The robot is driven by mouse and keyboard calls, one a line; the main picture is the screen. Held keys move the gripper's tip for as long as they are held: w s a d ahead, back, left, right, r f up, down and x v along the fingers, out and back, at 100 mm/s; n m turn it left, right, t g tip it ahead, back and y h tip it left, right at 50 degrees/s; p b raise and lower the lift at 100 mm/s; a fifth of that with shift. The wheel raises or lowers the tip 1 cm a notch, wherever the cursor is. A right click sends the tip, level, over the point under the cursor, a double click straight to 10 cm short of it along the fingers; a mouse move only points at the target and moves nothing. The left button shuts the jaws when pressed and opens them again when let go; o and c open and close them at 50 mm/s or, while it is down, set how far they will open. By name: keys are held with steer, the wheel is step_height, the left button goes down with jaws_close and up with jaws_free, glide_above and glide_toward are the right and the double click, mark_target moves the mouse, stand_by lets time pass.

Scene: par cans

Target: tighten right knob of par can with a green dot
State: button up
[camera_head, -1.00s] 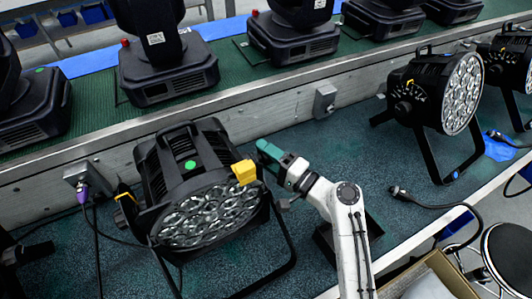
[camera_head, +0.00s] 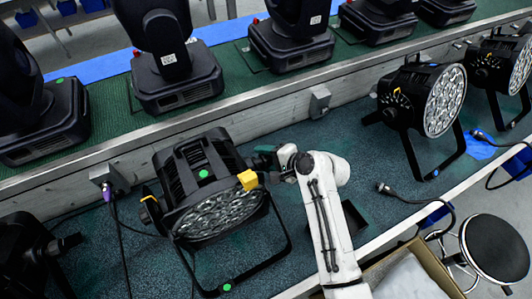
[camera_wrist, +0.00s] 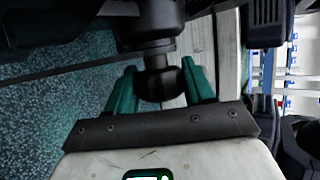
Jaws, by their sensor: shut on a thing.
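The par can (camera_head: 178,165) with a green dot (camera_head: 203,174) on its black housing stands at the lower left in the head view, its lens face tilted towards me. A yellow tag (camera_head: 248,180) sits at its upper right edge. My gripper (camera_head: 264,158) is at the can's right side in the head view, partly hidden by my arm. In the wrist view a dark round knob (camera_wrist: 159,85) on a short metal shaft sits between the green fingers of my gripper (camera_wrist: 161,84), which is shut on it. In the head view that knob is hidden.
More par cans stand at the right (camera_head: 425,98) and lower left (camera_head: 22,250). Moving-head lights (camera_head: 175,85) line the green shelf behind the wooden rail (camera_head: 225,123). A loose cable plug (camera_head: 385,188) lies right of my arm, near an open cardboard box (camera_head: 433,262).

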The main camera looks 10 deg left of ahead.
steer(key=m+g+h, duration=0.1)
steer(key=g+h, duration=0.1)
steer(key=h, duration=0.1)
steer(key=shift+g, duration=0.4)
steer(key=shift+m+g+h, duration=0.3)
steer(key=shift+g+h, duration=0.5)
steer(key=shift+g, duration=0.2)
steer(key=o, duration=1)
steer(key=b+v, duration=0.1)
steer(key=v, duration=0.9)
steer(key=shift+w+d+r, duration=0.1)
steer(key=shift+w+r, duration=0.05)
steer(key=shift+r, duration=0.25)
